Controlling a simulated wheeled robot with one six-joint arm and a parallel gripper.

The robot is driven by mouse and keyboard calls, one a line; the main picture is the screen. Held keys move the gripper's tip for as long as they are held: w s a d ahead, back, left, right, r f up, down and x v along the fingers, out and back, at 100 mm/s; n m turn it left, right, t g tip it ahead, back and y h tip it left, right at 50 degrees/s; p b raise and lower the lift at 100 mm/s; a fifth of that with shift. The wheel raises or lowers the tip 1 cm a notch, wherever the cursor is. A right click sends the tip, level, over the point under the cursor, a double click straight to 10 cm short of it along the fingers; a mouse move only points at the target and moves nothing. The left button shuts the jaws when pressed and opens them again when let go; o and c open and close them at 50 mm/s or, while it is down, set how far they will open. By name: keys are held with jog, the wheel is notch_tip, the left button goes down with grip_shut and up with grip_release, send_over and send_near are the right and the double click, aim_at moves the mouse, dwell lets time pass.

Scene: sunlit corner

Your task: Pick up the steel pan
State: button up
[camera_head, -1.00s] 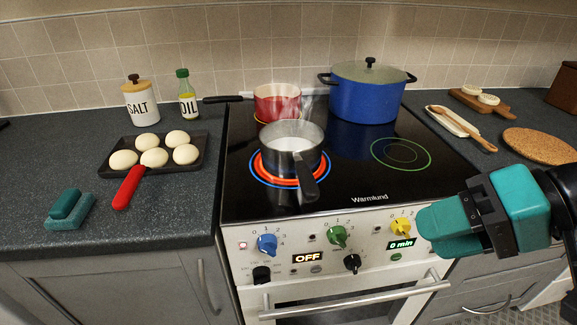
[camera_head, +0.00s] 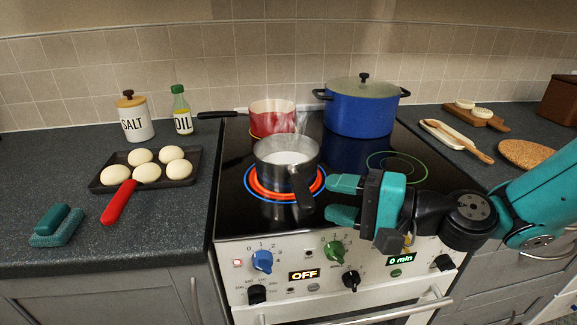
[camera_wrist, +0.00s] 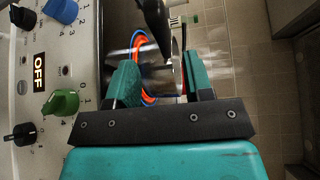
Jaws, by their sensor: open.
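The steel pan (camera_head: 284,158) stands upright on the glowing front-left ring (camera_head: 252,182) of the hob, with white contents and steam above it. Its dark handle (camera_head: 301,190) points toward the front of the stove. My gripper (camera_head: 343,199) is open and empty, just to the right of the handle, with its fingers pointing left at it. In the wrist view the handle (camera_wrist: 153,18) and part of the pan (camera_wrist: 160,78) show beyond and between my open fingers (camera_wrist: 158,80). The fingers look apart from the handle in the head view.
A red pan (camera_head: 272,119) and a blue lidded pot (camera_head: 361,108) stand at the back of the hob. Stove knobs (camera_head: 334,251) line the front panel below my gripper. A tray of buns (camera_head: 187,181) with a red handle lies on the left counter. The front-right ring (camera_head: 397,166) is clear.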

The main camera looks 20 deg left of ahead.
aim_at(303, 185)
jog(key=shift+w+a+f+p, duration=0.15)
jog(key=shift+a+p, duration=0.25)
jog(key=shift+a, duration=1.2)
jog(key=shift+w+a+p, duration=0.1)
jog(key=shift+a+p, duration=0.3)
jog(key=shift+a, duration=1.15)
grip_shut()
